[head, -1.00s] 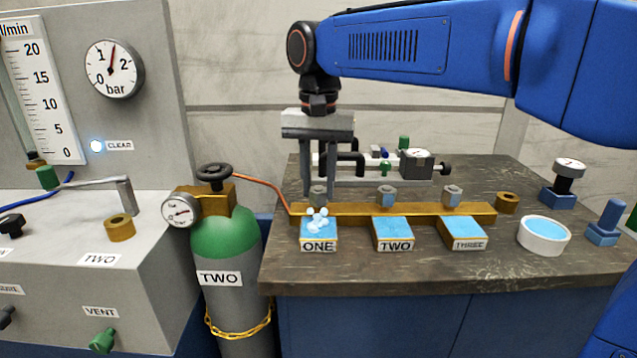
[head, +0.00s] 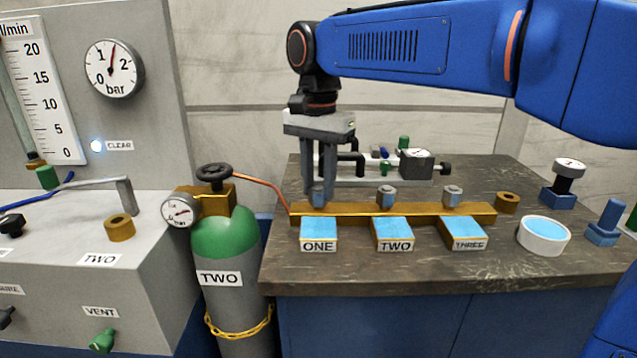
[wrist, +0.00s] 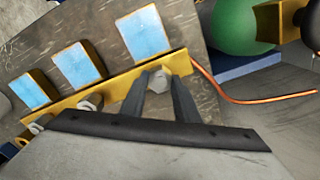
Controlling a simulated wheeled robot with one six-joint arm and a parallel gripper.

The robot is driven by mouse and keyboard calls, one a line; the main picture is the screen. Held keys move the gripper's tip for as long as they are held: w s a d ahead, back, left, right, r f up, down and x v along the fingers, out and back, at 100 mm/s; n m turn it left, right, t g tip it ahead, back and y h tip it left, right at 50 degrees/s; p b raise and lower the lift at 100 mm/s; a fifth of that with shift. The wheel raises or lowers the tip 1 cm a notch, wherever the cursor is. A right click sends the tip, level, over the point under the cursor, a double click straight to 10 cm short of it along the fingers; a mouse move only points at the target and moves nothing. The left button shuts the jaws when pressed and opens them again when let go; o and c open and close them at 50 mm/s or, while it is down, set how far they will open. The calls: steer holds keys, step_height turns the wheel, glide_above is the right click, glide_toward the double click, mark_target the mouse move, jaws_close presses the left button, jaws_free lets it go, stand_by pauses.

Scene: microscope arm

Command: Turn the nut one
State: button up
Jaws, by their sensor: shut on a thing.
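The nut above the ONE block is a small grey hex nut (wrist: 158,80) on the brass bar (head: 420,211). My gripper (head: 319,200) points down at the bar's left end, and its two fingers are shut on this nut. In the head view the fingers cover much of the nut. In the wrist view the fingers (wrist: 166,100) stand on either side of it. The block labelled ONE (head: 318,230) is just in front, with a plain blue top and no bubbles on it.
Two more nuts, above TWO (head: 386,196) and THREE (head: 453,196), stand along the bar to the right. A green cylinder (head: 226,235) with a copper pipe (head: 262,187) is at left. A white dish (head: 544,235) sits at right. A grey fixture (head: 415,163) stands behind.

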mark_target(319, 189)
steer(key=o, duration=1)
steer(key=shift+o, duration=0.2)
step_height(319, 189, up, 17)
steer(key=shift+r, duration=0.2)
